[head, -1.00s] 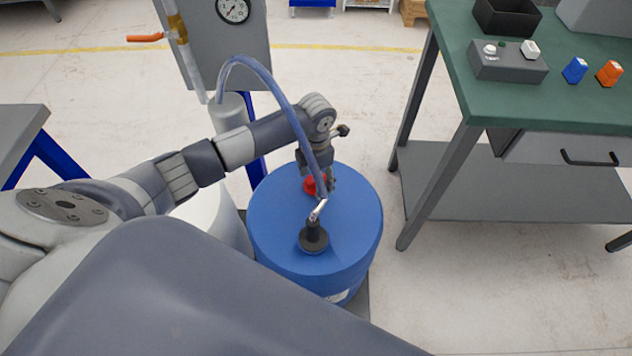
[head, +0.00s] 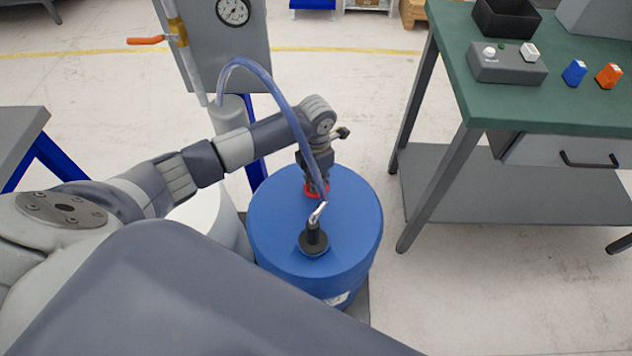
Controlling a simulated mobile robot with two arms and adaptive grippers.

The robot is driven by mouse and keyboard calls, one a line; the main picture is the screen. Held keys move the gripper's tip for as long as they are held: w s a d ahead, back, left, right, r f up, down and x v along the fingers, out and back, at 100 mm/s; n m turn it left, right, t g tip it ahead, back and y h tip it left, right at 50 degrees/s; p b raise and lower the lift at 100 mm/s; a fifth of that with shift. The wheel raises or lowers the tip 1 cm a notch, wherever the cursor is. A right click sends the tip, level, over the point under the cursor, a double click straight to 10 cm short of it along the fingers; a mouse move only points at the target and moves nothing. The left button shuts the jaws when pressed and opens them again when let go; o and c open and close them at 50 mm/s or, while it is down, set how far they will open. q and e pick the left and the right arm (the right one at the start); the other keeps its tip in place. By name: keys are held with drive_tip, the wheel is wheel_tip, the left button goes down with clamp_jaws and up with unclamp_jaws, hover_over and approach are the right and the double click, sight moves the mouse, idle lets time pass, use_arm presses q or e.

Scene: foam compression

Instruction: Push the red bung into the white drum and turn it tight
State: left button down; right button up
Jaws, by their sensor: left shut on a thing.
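The red bung (head: 311,194) is at the far part of the blue drum's top. My left gripper (head: 316,187) comes down over it from above and is shut on it. The fingers and a hose cover part of the bung, so I cannot tell whether it sits in a hole or on the lid. The white drum (head: 207,211) stands left of the blue drum, largely hidden behind my left arm; no opening in it shows. My right gripper is not in view.
The blue drum (head: 355,225) carries a black fitting (head: 313,240) with a bent metal pipe. A blue-grey hose (head: 285,98) arches close by my left gripper. A grey gauge panel (head: 225,60) stands behind. A green-topped bench (head: 540,100) is at right, with open floor in front.

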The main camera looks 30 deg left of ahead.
use_arm(q)
drive_tip(key=shift+r+p, duration=1.95)
drive_tip(key=shift+r, duration=0.6)
